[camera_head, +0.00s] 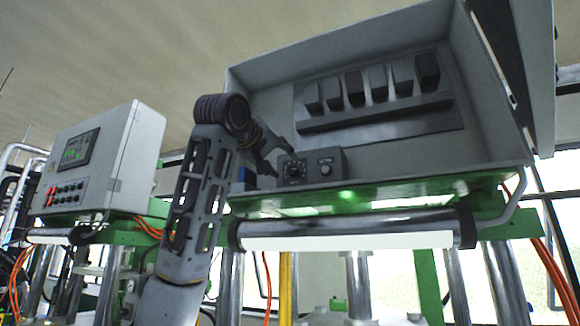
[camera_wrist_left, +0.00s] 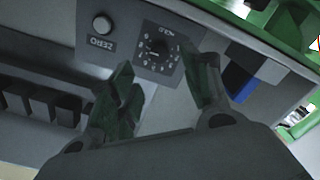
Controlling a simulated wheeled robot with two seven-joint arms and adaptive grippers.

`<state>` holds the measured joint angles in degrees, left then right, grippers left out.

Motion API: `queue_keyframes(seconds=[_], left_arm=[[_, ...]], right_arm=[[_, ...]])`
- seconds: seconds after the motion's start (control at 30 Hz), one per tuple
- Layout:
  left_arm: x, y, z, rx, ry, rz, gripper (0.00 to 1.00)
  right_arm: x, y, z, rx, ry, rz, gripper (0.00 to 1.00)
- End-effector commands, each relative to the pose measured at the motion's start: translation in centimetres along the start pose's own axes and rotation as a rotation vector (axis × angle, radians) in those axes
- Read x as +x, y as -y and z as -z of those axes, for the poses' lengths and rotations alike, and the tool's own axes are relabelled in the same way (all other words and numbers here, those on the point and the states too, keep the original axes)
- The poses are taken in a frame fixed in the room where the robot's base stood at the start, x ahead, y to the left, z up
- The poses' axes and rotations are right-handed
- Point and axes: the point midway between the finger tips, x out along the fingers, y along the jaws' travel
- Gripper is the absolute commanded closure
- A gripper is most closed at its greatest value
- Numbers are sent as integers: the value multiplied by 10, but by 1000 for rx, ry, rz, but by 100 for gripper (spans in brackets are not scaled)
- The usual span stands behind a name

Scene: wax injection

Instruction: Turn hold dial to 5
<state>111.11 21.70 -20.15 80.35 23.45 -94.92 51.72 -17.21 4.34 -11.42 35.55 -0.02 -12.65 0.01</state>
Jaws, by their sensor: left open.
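The hold dial (camera_head: 293,170) is a black round knob with pale scale marks, on a small dark box inside the open cabinet. In the left wrist view the dial (camera_wrist_left: 157,48) appears turned over, beyond and roughly between my fingertips. Its exact setting is too small to read. My left gripper (camera_head: 277,157) is at the left of the control box, close to the dial. In the left wrist view my left gripper (camera_wrist_left: 162,78) has its fingers apart with nothing between them. I cannot tell any contact with the dial. My right gripper is not in view.
A round button (camera_head: 326,169) sits right of the dial; its label reads ZERO in the left wrist view. Several dark blocks (camera_head: 377,83) line the cabinet's back. A blue block (camera_wrist_left: 237,84) is near one finger. Another control box (camera_head: 120,150) stands at left.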

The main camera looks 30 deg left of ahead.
Motion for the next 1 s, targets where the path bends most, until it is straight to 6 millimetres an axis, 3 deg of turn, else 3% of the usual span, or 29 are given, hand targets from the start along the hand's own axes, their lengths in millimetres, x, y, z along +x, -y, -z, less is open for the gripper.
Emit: queue_keyframes(seconds=[0.5, 1.0], left_arm=[[64, -1, 1, -1, 1, 0, 52], [76, 0, 0, -1, 0, 0, 52]], right_arm=[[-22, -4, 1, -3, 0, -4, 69], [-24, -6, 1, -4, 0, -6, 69]])
